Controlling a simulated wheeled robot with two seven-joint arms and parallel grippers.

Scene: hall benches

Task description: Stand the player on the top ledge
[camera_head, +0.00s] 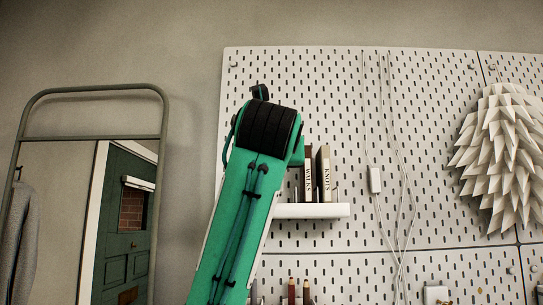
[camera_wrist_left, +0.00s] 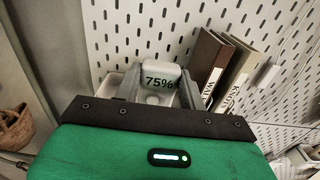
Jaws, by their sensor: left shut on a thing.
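The player (camera_wrist_left: 162,69) is a small white block with "75%" on its face, seen in the left wrist view. My left gripper (camera_wrist_left: 160,88) is shut on it, with one grey finger on each side. The white top ledge (camera_head: 318,211) is fixed to the pegboard in the head view, and my green arm covers its left end. In the head view my arm hides the left gripper and the player. Whether the player touches the ledge cannot be told. My right gripper is not in view.
Two upright books, WALKS (camera_head: 308,174) and KNOTS (camera_head: 323,174), stand on the ledge, right of the player. White cables with a small box (camera_head: 375,180) hang on the pegboard (camera_head: 430,130). A spiky paper shade (camera_head: 505,155) is at right, a mirror (camera_head: 125,225) at left.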

